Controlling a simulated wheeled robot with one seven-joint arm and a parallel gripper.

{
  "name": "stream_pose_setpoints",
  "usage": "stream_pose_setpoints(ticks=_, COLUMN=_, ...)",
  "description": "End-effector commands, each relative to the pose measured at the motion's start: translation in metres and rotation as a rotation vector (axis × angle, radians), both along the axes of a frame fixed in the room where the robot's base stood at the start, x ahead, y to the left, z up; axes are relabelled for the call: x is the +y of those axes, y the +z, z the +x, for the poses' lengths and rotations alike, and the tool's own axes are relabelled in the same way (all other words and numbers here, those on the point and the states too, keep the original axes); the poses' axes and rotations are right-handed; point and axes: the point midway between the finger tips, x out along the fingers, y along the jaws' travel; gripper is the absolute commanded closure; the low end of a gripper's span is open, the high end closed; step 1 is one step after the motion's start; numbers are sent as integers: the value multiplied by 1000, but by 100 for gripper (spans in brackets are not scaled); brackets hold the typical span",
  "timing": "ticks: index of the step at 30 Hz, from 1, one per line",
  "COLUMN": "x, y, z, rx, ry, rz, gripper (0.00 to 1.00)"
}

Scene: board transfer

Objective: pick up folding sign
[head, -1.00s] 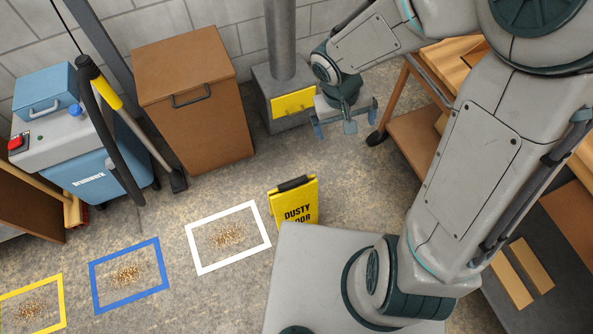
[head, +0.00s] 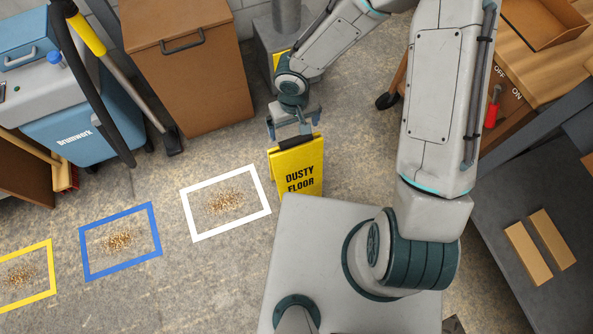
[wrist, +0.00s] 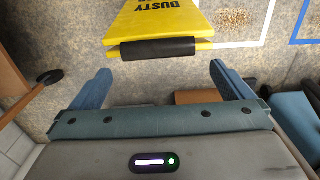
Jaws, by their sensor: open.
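The yellow folding sign (head: 298,170) reads "DUSTY FLOOR" and stands upright on the floor just beyond my base, right of the white floor frame. It has a black grip (head: 296,141) along its top edge. My gripper (head: 294,130) is open and empty, pointing down just behind the sign's top in the head view. In the wrist view, the sign (wrist: 160,22) and its black grip (wrist: 158,48) lie ahead of my gripper (wrist: 158,82), between the lines of its two blue fingers. The fingers appear apart from the grip. The sign's lower part is hidden by my base in the head view.
White (head: 187,216), blue (head: 84,258) and yellow (head: 52,270) floor frames surround scattered debris at left. A blue-grey cleaning machine (head: 80,130) and a brown bin (head: 190,85) stand behind. A wooden workbench (head: 550,70) is at right. Floor around the frames is clear.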

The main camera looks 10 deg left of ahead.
Motion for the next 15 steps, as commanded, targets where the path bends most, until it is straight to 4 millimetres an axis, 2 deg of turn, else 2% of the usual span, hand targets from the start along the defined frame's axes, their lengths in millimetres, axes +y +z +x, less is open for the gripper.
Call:
stream_pose_setpoints(ticks=1, x=0, y=-7, z=0, rx=0, ry=2, rz=0, gripper=0)
stream_pose_setpoints(ticks=5, x=0, y=-13, z=0, rx=-1, ry=0, rz=-1, gripper=0)
stream_pose_setpoints(ticks=15, x=-5, y=-59, z=-2, rx=1, ry=1, rz=-1, gripper=0)
